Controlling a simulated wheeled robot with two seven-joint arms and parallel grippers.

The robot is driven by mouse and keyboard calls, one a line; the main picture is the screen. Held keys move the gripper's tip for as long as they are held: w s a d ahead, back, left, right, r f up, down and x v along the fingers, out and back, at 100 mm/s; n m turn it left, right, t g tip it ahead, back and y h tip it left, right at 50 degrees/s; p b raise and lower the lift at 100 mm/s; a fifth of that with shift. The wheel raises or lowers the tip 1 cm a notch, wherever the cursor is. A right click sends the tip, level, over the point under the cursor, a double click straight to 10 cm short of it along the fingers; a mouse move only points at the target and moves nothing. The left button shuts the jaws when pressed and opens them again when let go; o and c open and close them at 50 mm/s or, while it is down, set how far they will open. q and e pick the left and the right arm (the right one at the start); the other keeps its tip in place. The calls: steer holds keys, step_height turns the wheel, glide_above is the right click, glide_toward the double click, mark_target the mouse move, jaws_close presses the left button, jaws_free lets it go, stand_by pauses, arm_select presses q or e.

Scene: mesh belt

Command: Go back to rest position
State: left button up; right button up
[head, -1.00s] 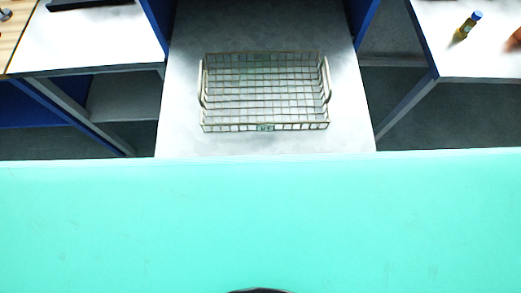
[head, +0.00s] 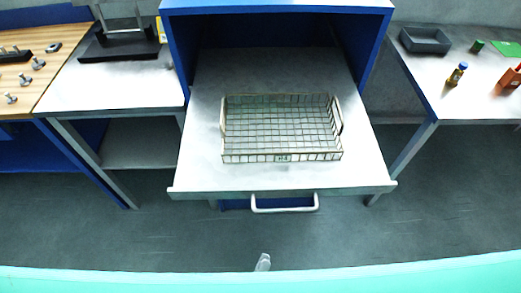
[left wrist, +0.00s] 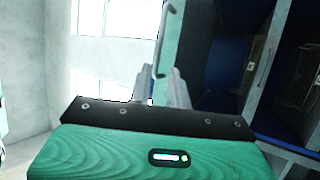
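My left gripper (head: 263,262) shows only as a small grey tip at the bottom middle of the head view, in front of the blue cabinet and above the floor. In the left wrist view its two light grey fingers (left wrist: 161,88) stand a little apart, with nothing seen between them. My right gripper is not in view. A wire mesh basket (head: 282,157) with raised side handles sits empty on the pulled-out metal shelf (head: 205,175) of the cabinet. The gripper is apart from it.
The blue cabinet (head: 280,5) has a pale handle (head: 285,209) under the shelf. A table with metal parts (head: 38,64) stands at left. The right table holds a grey tray (head: 425,41), a small bottle (head: 457,73) and an orange item (head: 509,80). Open floor lies between.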

arm_select(q)
steer(key=w+a+f+m+g+y, duration=0.1)
steer(key=a+f+m+g, duration=0.2)
steer(key=f, duration=0.8)
steer(key=w+a+f+m+g+y, duration=0.2)
steer(key=f+m+g, duration=0.15)
steer(key=f, duration=0.75)
steer(key=w+a+f+m+g+y, duration=0.1)
steer(key=a+f+m+g, duration=0.25)
steer(key=f, duration=0.85)
steer(key=s+a+f+g+y, duration=0.25)
steer(key=a+f, duration=0.35)
steer(key=f, duration=0.4)
steer(key=s+a+f+m+g+y, duration=0.2)
steer(key=s+a+f+g+y, duration=0.2)
steer(key=s+a+f+g, duration=0.4)
steer(key=s+a+f, duration=0.4)
steer(key=s, duration=0.4)
steer(key=shift+s+a, duration=0.15)
steer(key=shift+a, duration=0.15)
